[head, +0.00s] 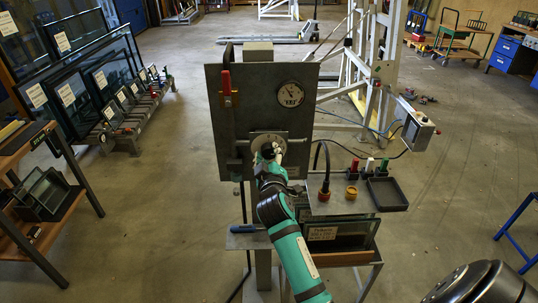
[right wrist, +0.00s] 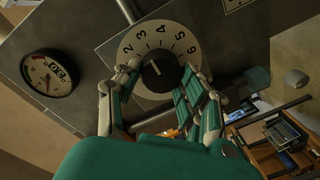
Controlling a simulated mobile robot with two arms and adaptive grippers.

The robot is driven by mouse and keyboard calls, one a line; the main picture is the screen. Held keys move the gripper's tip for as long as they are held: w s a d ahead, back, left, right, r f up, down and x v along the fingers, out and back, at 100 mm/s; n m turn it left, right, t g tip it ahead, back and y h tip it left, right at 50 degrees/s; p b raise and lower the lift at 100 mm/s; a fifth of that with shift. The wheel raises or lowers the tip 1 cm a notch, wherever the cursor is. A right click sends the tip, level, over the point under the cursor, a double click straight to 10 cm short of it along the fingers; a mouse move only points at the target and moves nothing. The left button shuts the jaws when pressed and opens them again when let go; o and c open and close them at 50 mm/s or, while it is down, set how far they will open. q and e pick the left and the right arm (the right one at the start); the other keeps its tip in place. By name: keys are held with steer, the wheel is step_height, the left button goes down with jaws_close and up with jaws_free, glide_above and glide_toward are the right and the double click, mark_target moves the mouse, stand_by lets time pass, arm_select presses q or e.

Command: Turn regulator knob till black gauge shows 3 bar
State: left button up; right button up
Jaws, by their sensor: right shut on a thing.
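The regulator knob (right wrist: 163,74) is a round black knob in the middle of a pale numbered dial (right wrist: 184,32). In the head view the dial (head: 258,139) sits on the grey upright panel, with the knob mostly hidden behind my gripper. My right gripper (head: 269,153) is shut on the knob; in the right wrist view its fingers stand on either side of it. The gauge (head: 291,94), with black rim and white face, is on the panel above and right of the dial. It also shows in the right wrist view (right wrist: 50,74); its needle reading is too small to tell.
A red-handled lever (head: 226,86) is at the panel's upper left. Below right stand a black tray (head: 387,194) and red, white and green parts (head: 369,166). A switch box (head: 418,131) is farther right. Glass panes (head: 67,98) lean at left.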

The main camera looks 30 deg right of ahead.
steer(key=shift+r, duration=0.15)
steer(key=o, duration=1.2)
steer(key=shift+w, duration=0.1)
steer(key=shift+c, duration=0.2)
steer(key=v, duration=0.7)
steer(key=shift+s, duration=0.25)
steer(key=shift+a, duration=0.1)
